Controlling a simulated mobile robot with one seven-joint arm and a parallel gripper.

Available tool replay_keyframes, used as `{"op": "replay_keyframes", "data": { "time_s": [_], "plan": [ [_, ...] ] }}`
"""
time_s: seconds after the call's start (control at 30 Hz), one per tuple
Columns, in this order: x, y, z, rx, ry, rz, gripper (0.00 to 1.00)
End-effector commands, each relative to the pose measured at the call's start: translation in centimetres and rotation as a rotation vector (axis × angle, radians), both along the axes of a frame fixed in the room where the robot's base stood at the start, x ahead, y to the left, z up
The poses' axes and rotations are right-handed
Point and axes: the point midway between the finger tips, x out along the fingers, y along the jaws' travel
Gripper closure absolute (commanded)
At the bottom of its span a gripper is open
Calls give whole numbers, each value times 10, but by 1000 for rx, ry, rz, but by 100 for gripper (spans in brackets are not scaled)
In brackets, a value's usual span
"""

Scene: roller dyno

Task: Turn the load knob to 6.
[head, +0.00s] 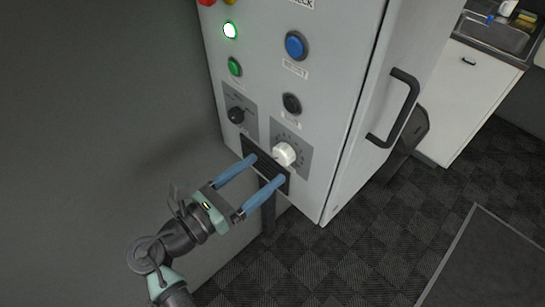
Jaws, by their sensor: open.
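A white round knob (284,154) sits on a grey dial plate (301,147) low on the front of the light grey cabinet (331,110). The marks around it are too small to read, so I cannot tell where it points. A smaller black knob (236,115) is on another dial plate up and to its left. My gripper (267,167) is open and empty, its two blue fingers reaching toward the cabinet. In the picture the fingertips lie just below the white knob, one to its left and one below it. I cannot tell whether they touch the cabinet.
A dark vent (264,165) lies behind the fingertips. Above are a lit green lamp (230,30), a green button (235,66), a blue button (296,45) and a black button (292,103). A black door handle (400,108) sticks out at the right. Dark floor (380,240) is clear.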

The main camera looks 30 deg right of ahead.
Motion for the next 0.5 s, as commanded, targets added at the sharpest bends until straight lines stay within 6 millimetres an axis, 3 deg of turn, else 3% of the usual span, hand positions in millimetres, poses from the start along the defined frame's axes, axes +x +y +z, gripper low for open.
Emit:
{"op": "replay_keyframes", "data": {
  "time_s": [0.2,0.5],
  "plan": [
    [10,-30,1,0,-2,-2,16],
    [13,-38,0,1,-3,0,16]
  ]
}}
